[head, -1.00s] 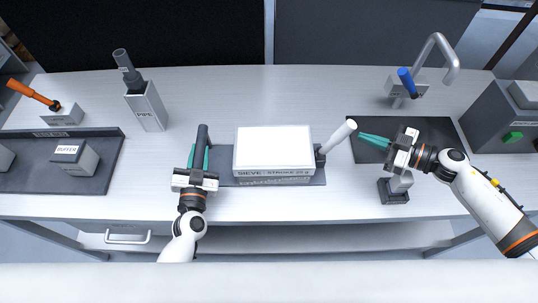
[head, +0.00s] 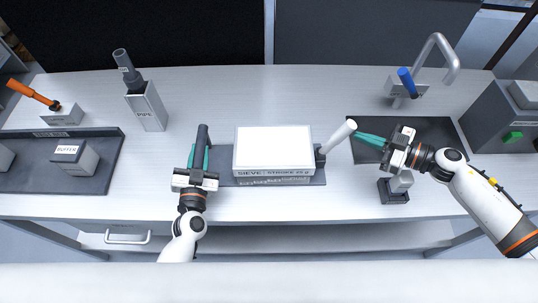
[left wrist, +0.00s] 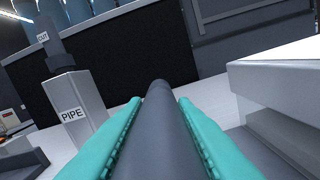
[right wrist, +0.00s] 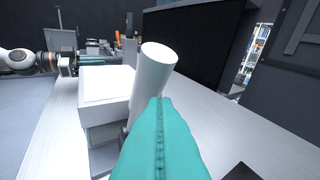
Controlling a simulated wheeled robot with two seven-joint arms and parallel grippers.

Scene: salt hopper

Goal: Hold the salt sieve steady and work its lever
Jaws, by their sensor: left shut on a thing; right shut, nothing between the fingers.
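The salt sieve (head: 274,150) is a white-topped box labelled "SIEVE - STROKE 25 g" on a dark base in the middle of the counter. A dark upright handle (head: 203,138) stands at its left. My left gripper (head: 199,158) is shut on this handle, which also fills the space between the teal fingers in the left wrist view (left wrist: 160,135). The white lever (head: 338,137) tilts up to the right at the sieve's right side. My right gripper (head: 360,136) is shut and empty, its tips close to the lever. In the right wrist view the lever (right wrist: 150,80) is just beyond the fingers; contact cannot be told.
A grey pipe holder (head: 147,107) stands at the back left. A buffer block (head: 75,157) sits on a dark tray (head: 92,183) at left. A tap (head: 440,52) with a blue lever (head: 407,80) is at back right, and a small dark-based block (head: 394,190) is below my right gripper.

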